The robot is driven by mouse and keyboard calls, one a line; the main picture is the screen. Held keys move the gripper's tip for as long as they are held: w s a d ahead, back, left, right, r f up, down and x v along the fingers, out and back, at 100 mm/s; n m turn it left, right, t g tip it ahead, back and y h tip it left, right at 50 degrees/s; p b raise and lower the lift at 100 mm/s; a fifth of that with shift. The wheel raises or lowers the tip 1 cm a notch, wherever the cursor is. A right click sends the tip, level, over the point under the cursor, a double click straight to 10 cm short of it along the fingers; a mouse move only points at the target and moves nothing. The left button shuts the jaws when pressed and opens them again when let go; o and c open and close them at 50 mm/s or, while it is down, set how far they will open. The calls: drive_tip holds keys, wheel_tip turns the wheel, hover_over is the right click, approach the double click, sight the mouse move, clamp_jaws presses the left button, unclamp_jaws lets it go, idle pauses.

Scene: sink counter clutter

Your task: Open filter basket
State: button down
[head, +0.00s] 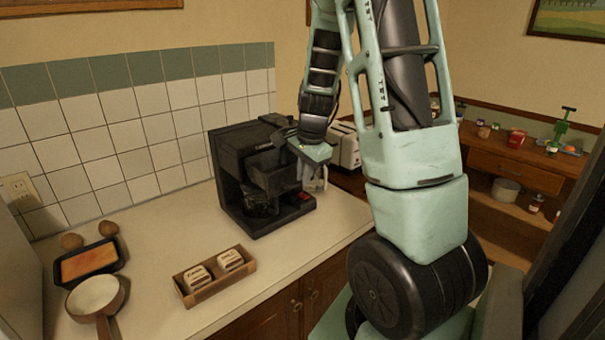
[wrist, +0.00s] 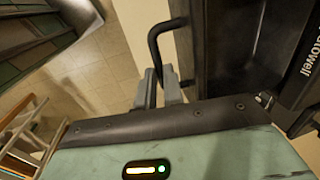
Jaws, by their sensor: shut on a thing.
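The black coffee maker (head: 238,180) stands on the counter, with a glass carafe (head: 260,203) low in its front. Its dark filter basket (head: 275,168) juts out above the carafe, towards my gripper. My gripper (head: 318,180) is at the right side of the coffee maker. In the wrist view, my gripper's two fingers (wrist: 159,90) are closed on the lower end of a black curved handle (wrist: 155,45). The handle joins the dark basket wall beside it. A dark hollow (wrist: 235,45) shows to the right of the handle. The fingertips' exact contact is partly hidden.
A white toaster (head: 345,145) stands just behind my gripper. A wooden tray (head: 215,278) with two small containers lies in front of the coffee maker. A pan (head: 95,297), a baking dish (head: 90,262) and two round brown items are at the left. The counter between is clear.

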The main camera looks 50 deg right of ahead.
drive_tip(key=c, duration=1.5)
unclamp_jaws()
drive_tip(key=shift+r, duration=0.1)
drive_tip(key=s+r+b, duration=0.2)
drive_tip(key=s+r, duration=0.1)
drive_tip(key=r, duration=1.4)
drive_tip(key=shift+s+a, duration=0.15)
drive_tip(key=shift+a, duration=0.25)
drive_tip(key=w+a+f+n+b, duration=0.1)
drive_tip(key=a+f+n, duration=0.25)
drive_tip(key=a, duration=0.45)
drive_tip(key=w+a+f+n+y+b, duration=0.1)
drive_tip(key=a+f+n, duration=0.2)
drive_tip(key=a+n, duration=0.35)
drive_tip(key=w+a+f+n, duration=0.1)
drive_tip(key=a+f+n, duration=0.25)
drive_tip(key=a, duration=0.65)
drive_tip(key=s+a+f+n+g+b, duration=0.1)
drive_tip(key=s+a+f+n, duration=0.4)
drive_tip(key=s+a+n, duration=0.2)
drive_tip(key=s+a+f+n+g+b, duration=0.1)
drive_tip(key=s+a+f+n, duration=0.4)
drive_tip(key=s+a+n, duration=0.3)
drive_tip(key=s+a, duration=0.1)
drive_tip(key=a, duration=0.2)
drive_tip(key=shift+s+f+b, duration=0.2)
drive_tip(key=shift+f+b, duration=0.15)
